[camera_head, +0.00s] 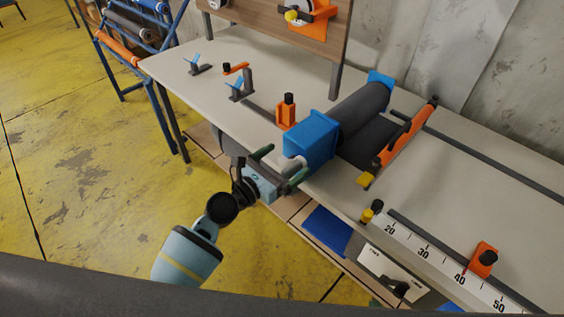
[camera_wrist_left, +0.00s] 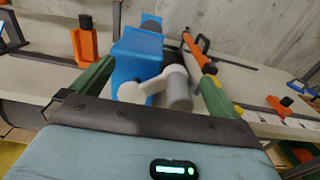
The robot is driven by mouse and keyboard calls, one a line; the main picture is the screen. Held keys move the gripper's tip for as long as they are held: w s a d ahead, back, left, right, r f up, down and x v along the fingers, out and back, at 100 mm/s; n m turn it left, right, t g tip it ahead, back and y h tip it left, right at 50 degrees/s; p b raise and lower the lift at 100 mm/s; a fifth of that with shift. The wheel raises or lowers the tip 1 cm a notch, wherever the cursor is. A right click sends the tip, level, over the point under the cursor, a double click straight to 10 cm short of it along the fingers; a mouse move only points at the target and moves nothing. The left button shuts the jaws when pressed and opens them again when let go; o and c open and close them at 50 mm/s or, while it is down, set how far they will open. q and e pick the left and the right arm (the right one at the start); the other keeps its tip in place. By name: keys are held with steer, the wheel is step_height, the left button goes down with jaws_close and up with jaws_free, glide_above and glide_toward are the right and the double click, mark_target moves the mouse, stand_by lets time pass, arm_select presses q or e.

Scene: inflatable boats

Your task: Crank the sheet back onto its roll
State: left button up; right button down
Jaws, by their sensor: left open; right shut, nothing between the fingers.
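The dark grey roll (camera_head: 361,106) lies between blue end housings on the bench, with the near blue housing (camera_head: 310,140) at the front edge. Dark grey sheet (camera_head: 371,137) lies flat beside the roll, reaching toward an orange bar. The crank has a pale arm (camera_wrist_left: 140,91) and a grey cylindrical handle (camera_wrist_left: 179,88); in the head view its pale part (camera_head: 292,162) shows at the near housing. My left gripper (camera_head: 284,161) is open at the bench edge, its green fingers on either side of the crank handle, not closed on it. My right gripper is not in view.
The orange bar (camera_head: 405,134) lies across the bench right of the roll. An orange holder (camera_head: 286,112) stands left of the near housing. A white ruler (camera_head: 440,263) and an orange stop (camera_head: 484,259) lie at the right front. The yellow floor at left is open.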

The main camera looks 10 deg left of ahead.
arm_select(q)
steer(key=v, duration=0.9)
stand_by(0.3)
steer(key=shift+d+r, duration=0.1)
